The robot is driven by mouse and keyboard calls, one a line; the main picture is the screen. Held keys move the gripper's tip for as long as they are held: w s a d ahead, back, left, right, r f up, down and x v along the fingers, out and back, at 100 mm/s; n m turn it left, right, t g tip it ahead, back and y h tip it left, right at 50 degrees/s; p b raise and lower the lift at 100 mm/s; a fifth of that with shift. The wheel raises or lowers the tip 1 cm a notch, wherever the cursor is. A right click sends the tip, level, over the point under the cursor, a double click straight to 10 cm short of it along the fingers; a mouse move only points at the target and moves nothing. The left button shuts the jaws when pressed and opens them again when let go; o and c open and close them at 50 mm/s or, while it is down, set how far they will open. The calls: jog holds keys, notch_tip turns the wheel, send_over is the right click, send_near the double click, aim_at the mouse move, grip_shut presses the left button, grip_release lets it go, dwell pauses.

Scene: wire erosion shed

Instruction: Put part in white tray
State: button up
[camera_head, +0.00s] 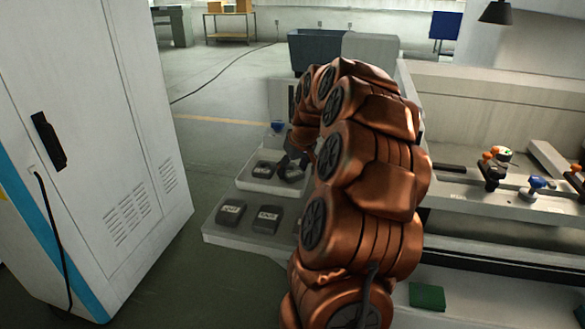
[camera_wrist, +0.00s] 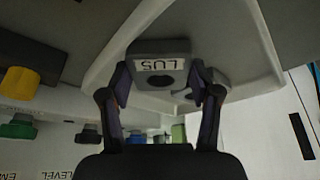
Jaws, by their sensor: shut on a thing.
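My gripper (camera_wrist: 162,78) is shut on a dark grey part (camera_wrist: 160,52) with a white label and a round dark hole, seen in the wrist view between its two fingers. A pale, raised-edge surface (camera_wrist: 110,60) lies behind the held part in the wrist view.
A tall white cabinet (camera_head: 95,150) stands at the left. A pale machine bench (camera_head: 480,205) with knobs and fixtures is at the right, with a green block (camera_head: 427,297) low in front. A blue bin (camera_head: 318,48) is farther back. Open floor lies between cabinet and stand.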

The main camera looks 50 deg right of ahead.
jog(key=shift+f, duration=0.15)
jog(key=o, duration=1.4)
jog(key=shift+c, duration=0.2)
